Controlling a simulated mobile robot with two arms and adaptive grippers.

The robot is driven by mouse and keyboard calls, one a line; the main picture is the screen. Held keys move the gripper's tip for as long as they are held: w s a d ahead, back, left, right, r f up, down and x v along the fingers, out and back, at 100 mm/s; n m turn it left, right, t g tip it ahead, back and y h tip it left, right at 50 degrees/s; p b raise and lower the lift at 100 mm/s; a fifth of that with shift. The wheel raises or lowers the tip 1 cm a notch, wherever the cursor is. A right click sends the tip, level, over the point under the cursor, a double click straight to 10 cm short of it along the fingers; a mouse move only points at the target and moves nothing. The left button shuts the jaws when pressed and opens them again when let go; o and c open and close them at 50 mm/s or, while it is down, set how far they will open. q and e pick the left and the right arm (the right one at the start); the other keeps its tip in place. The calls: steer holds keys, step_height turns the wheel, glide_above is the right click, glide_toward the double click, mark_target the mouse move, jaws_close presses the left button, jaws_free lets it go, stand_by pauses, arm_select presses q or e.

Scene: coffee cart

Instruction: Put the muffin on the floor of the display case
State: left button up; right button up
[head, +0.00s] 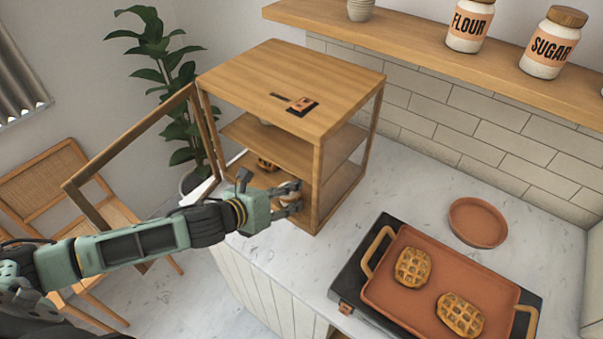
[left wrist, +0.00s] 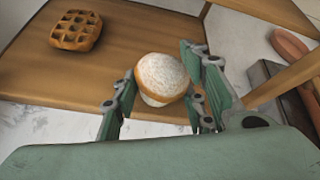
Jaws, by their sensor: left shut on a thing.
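My left gripper (head: 287,203) is at the open front of the wooden display case (head: 315,120). It is shut on the muffin (left wrist: 161,76), which has a pale, dusted top and shows between the fingers in the left wrist view. In the head view the muffin (head: 289,188) is partly hidden by the fingers. The muffin is at the front edge of the case floor (left wrist: 100,85); I cannot tell whether it touches it. A waffle (left wrist: 76,30) lies deeper on that floor. My right gripper is not in view.
The case's framed door (head: 128,150) stands open to the left. A middle shelf (head: 285,148) is above the floor. To the right are a tray (head: 430,310) with two waffles and an empty round plate (head: 478,222). The case floor around the waffle is mostly clear.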

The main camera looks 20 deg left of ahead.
arm_select(q)
steer(key=shift+w+d, duration=0.25)
steer(key=shift+w, duration=0.25)
steer(key=shift+w+d, duration=0.2)
steer(key=shift+w, duration=0.3)
steer(key=shift+w+r+p, duration=0.1)
steer(key=shift+w+p, duration=0.15)
steer(key=shift+p, duration=0.05)
steer(key=w, duration=0.1)
steer(key=w+d+p, duration=0.1)
steer(key=w, duration=0.1)
steer(key=shift+w+d+r, duration=0.1)
steer(key=shift+w+d, duration=0.2)
steer(key=shift+d, duration=0.1)
steer(key=shift+f+p, duration=0.35)
steer(key=shift+p, duration=0.2)
steer(key=shift+s+f, duration=0.1)
steer(key=shift+f, duration=0.05)
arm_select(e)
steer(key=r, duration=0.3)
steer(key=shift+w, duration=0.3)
arm_select(q)
steer(key=o, duration=1.3)
